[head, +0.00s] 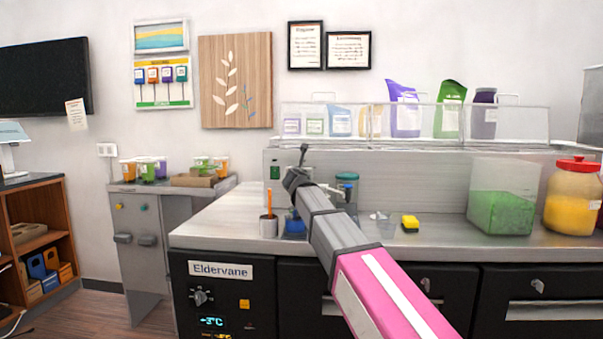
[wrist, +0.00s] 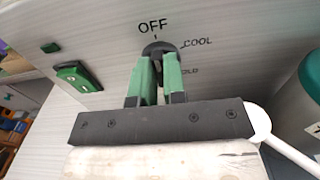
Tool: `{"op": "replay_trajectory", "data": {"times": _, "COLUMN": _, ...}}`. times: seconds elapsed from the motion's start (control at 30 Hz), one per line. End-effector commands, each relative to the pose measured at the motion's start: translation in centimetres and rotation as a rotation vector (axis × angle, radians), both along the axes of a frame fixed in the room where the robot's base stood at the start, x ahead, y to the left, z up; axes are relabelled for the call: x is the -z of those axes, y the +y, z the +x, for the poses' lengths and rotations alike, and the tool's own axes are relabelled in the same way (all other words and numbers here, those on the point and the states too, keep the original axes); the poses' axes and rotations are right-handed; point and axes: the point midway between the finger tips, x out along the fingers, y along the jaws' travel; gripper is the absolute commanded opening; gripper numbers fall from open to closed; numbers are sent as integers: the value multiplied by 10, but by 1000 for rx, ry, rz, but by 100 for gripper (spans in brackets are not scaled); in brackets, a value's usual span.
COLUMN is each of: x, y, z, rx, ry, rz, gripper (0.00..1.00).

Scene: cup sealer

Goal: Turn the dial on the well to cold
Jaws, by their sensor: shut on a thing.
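The dark dial (wrist: 157,48) is on a brushed-metal panel in the wrist view. OFF is printed above it and COOL to its upper right. A lower label, partly hidden by my right finger, reads "OLD". My gripper (wrist: 158,68) has its green fingers closed on either side of the dial's grip. Which label the dial points at cannot be told, because the fingers cover much of it. In the head view my arm reaches over the counter to the metal back panel (head: 410,180), and the dial and fingertips are hidden there.
A green switch (wrist: 78,75) is left of the dial. A teal-lidded container (head: 347,178) stands close right of my arm, and an orange-stick cup (head: 268,226) stands left. Another knob (head: 201,297) is on the front.

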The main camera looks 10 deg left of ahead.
Motion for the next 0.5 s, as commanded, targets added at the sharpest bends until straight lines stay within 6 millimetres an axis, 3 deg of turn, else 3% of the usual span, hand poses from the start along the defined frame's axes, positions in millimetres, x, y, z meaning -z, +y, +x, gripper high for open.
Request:
{"op": "replay_trajectory", "data": {"times": 0.27, "x": 0, "y": -1, "z": 0, "rx": 0, "ry": 7, "rz": 104, "gripper": 0}}
{"op": "replay_trajectory", "data": {"times": 0.5, "x": 1, "y": -1, "z": 0, "rx": 0, "ry": 18, "rz": 299, "gripper": 0}}
